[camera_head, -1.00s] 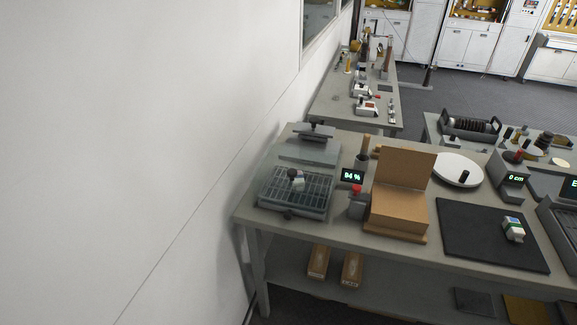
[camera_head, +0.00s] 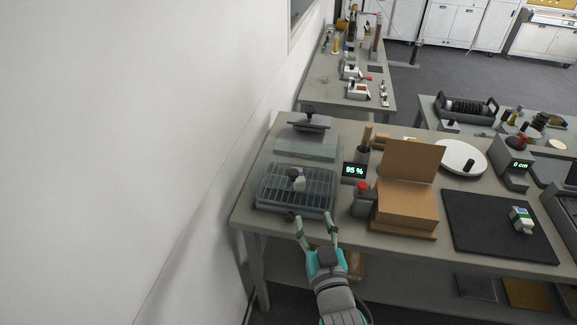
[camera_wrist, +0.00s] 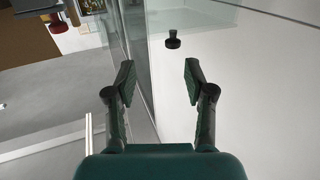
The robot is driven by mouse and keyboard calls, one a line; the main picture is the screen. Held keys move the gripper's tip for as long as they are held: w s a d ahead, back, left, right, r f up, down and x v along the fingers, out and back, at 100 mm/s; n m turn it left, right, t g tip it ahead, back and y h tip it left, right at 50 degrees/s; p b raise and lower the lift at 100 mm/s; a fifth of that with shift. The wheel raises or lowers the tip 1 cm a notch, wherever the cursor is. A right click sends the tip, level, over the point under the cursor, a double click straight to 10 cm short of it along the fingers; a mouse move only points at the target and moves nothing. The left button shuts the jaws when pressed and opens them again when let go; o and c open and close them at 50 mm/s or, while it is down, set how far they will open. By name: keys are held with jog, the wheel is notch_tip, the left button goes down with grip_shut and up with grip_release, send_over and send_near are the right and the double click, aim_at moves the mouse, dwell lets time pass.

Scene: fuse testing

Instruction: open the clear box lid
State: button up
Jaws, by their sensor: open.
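The clear box (camera_head: 262,189) sits at the left end of the table, with a dark grid rack and a small white-and-dark piece (camera_head: 297,180) inside. Its clear lid looks closed, though the transparent edges are hard to make out. My gripper (camera_head: 315,218) is open and empty at the box's front side, its fingers pointing towards it. In the wrist view, a dark round knob (camera_wrist: 172,41) on the clear panel lies just beyond my open fingertips (camera_wrist: 159,76), apart from them.
A dark press-like fixture (camera_head: 309,122) stands behind the box. A white wall (camera_head: 130,150) is close on the left.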

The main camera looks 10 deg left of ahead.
aim_at(294, 175)
jog(key=shift+y, duration=0.3)
jog(key=r+x, duration=0.1)
jog(key=x, duration=0.3)
jog(key=a+r+x, duration=0.1)
jog(key=x, duration=0.9)
jog(key=shift+s+a+r, duration=0.1)
jog(key=shift+a+r, duration=0.3)
jog(key=shift+a, duration=0.1)
grip_shut()
